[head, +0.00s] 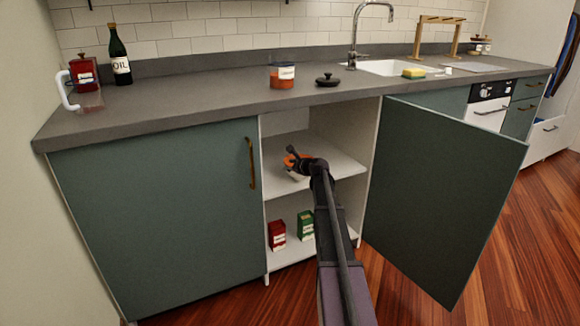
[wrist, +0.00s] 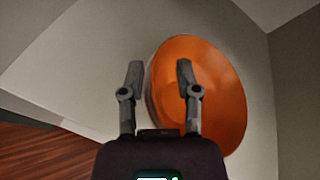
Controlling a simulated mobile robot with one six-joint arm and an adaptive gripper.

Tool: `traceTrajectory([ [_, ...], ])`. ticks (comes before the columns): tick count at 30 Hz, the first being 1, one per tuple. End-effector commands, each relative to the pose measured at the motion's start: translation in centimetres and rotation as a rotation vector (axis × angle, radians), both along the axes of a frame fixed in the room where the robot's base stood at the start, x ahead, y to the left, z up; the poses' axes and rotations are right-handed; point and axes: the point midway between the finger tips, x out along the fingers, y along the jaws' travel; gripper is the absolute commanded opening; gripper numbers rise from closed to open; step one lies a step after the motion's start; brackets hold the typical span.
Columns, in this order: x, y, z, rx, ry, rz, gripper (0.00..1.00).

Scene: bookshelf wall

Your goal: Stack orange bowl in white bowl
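The orange bowl (wrist: 215,85) is large in the wrist view, its inside facing the camera. A bit of it also shows in the head view (head: 291,161), on the middle shelf of the open cabinet. A pale strip (wrist: 149,97) runs along its left edge, and a white patch (head: 298,177) shows under it in the head view. This looks like the white bowl, mostly hidden, but I cannot tell how the two sit together. My gripper (wrist: 160,75) is open, with the orange bowl's left rim between its fingers; the right finger is over the bowl's inside. Contact is unclear.
The shelf (head: 338,165) has free room at its right. A red box (head: 277,235) and a green box (head: 306,225) stand on the lower shelf. The open cabinet door (head: 445,190) sticks out at the right. The countertop (head: 200,95) overhangs the shelf.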

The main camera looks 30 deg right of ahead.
Motion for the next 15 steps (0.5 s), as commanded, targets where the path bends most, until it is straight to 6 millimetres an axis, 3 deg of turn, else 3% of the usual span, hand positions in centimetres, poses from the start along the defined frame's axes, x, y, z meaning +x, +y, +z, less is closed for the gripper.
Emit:
traceTrajectory([
  [15,-0.05,-0.1,0.76,-0.001,0.0,-0.001,0.43],
])
